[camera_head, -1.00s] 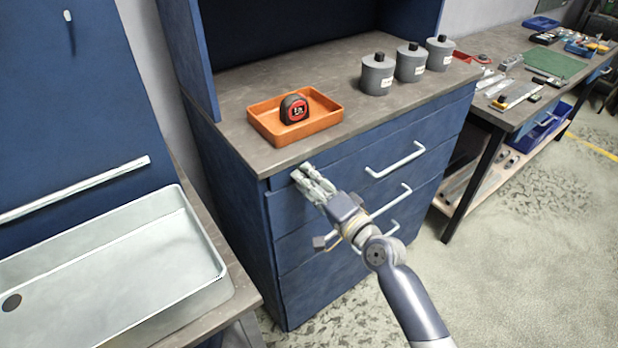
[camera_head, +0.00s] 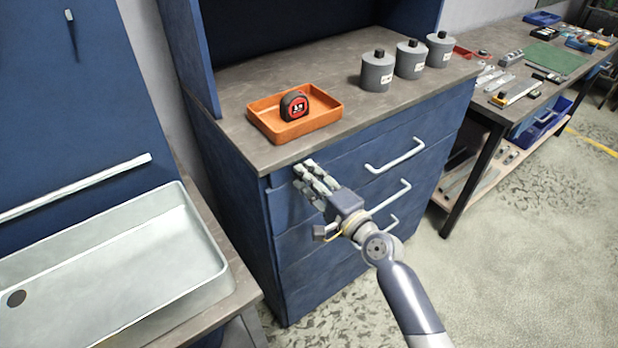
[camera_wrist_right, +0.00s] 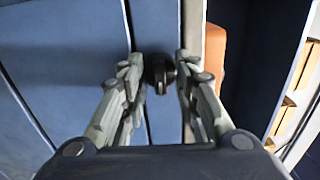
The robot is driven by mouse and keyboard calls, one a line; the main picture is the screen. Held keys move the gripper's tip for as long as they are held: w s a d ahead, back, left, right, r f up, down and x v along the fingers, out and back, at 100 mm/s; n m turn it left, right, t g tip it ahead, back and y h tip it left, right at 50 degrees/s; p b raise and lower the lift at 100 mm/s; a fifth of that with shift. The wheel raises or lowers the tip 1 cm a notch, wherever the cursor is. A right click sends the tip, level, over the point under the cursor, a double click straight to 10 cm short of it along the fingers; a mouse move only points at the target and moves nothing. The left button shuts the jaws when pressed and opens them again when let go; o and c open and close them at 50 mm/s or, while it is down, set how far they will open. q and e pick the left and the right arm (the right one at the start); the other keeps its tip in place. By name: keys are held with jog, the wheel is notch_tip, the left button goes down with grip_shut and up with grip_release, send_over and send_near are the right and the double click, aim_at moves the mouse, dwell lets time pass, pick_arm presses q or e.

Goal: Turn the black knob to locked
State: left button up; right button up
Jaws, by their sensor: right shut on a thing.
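The black knob (camera_wrist_right: 158,72) shows in the right wrist view, between my fingertips, on the blue front of the drawer cabinet (camera_head: 300,246). In the head view my fingers hide it. My right gripper (camera_head: 304,169) reaches to the upper left corner of the top drawer front. It is shut on the knob, and its two fingers also show on both sides of it in the right wrist view (camera_wrist_right: 160,80). I cannot read the knob's setting or any marking around it. My left gripper is not in view.
An orange tray (camera_head: 263,123) with a tape measure (camera_head: 294,105) stands on the worktop (camera_head: 235,140) above the knob. Several grey canisters stand further right. White drawer handles (camera_head: 395,156) are right of my gripper. A metal sink (camera_head: 110,262) is at the left.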

jog(key=shift+r, duration=0.1)
jog(key=o, duration=1.1)
jog(key=shift+w, duration=0.1)
jog(key=v, duration=1.2)
jog(key=s+d+f+n+g+h, duration=0.2)
jog(key=s+d+f, duration=0.1)
jog(key=f, duration=0.9)
jog(key=s+d+f+n+g+h, duration=0.1)
jog(key=s+d+f+g+h, duration=0.2)
jog(key=f, duration=0.9)
jog(key=s+d+f+n+h, duration=0.2)
jog(key=d+f, duration=0.2)
jog(key=f, duration=0.8)
jog(key=s+d+f+n+g+h, duration=0.2)
jog(key=s+d+f+n+g, duration=0.15)
jog(key=s+f, duration=0.95)
jog(key=s+d+f+n+g, duration=0.1)
jog(key=s+f, duration=0.2)
jog(key=s, duration=0.4)
jog(key=s+d+f+n+g+h, duration=0.1)
jog(key=s+f+n+g, duration=0.1)
jog(key=s, duration=0.6)
jog(key=s+f+n+g, duration=0.2)
jog(key=s+f, duration=0.2)
jog(key=s, duration=0.3)
jog(key=shift+s+d+h, duration=0.3)
jog(key=shift+d, duration=0.1)
